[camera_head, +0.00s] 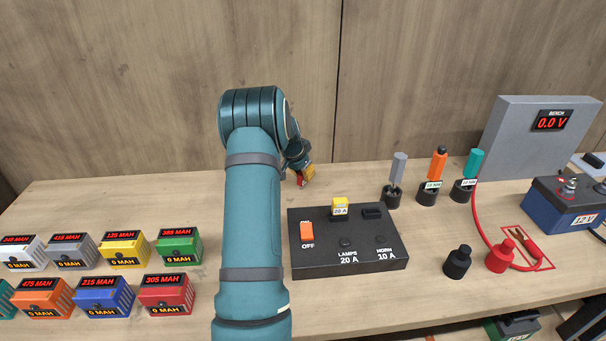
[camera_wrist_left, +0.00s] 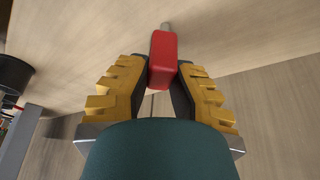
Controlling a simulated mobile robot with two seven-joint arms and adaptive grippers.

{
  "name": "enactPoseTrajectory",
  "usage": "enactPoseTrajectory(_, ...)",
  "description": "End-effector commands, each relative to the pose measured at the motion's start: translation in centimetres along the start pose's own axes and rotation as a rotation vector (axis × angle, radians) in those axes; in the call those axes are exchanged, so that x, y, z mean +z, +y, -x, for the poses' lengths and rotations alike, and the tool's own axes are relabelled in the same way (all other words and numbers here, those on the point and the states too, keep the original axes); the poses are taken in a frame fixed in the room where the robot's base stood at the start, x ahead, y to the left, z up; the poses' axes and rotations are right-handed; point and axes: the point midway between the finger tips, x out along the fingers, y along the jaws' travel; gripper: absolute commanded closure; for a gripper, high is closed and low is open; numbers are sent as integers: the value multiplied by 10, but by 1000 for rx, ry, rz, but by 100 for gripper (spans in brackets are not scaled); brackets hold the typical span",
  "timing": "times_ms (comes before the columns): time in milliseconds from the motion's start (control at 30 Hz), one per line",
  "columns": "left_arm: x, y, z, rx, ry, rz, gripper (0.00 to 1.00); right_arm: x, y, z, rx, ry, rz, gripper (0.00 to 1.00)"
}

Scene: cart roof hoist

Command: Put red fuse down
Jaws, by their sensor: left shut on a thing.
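The red fuse (camera_wrist_left: 163,58) is between the two yellow ridged fingers of my left gripper (camera_wrist_left: 157,85) in the left wrist view. A metal prong shows at its far end, close to the wooden table top. In the head view my left gripper (camera_head: 304,175) is over the back of the table, behind the black fuse panel, with a bit of the red fuse (camera_head: 302,181) showing. Whether the fuse touches the table, I cannot tell. My right gripper is not in view.
The black fuse panel (camera_head: 350,262) holds a yellow 20 A fuse (camera_head: 340,207). Tools in black holders (camera_head: 392,198) stand right of it. Several coloured battery packs (camera_head: 122,250) sit at left. The table (camera_head: 80,200) is clear behind them.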

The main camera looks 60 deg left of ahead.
Motion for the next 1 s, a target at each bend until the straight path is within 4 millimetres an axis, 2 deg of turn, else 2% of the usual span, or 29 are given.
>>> enactPoseTrajectory(333,1,0,-3,0,1,-1,100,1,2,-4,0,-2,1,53)
enactPoseTrajectory(367,1,0,-2,0,1,-1,66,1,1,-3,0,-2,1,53)
enactPoseTrajectory(400,0,0,-2,0,1,-1,55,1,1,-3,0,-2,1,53)
enactPoseTrajectory(833,-2,0,4,0,1,-1,55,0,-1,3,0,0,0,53)
enactPoseTrajectory(1000,-2,0,33,0,4,-1,55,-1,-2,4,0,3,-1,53)
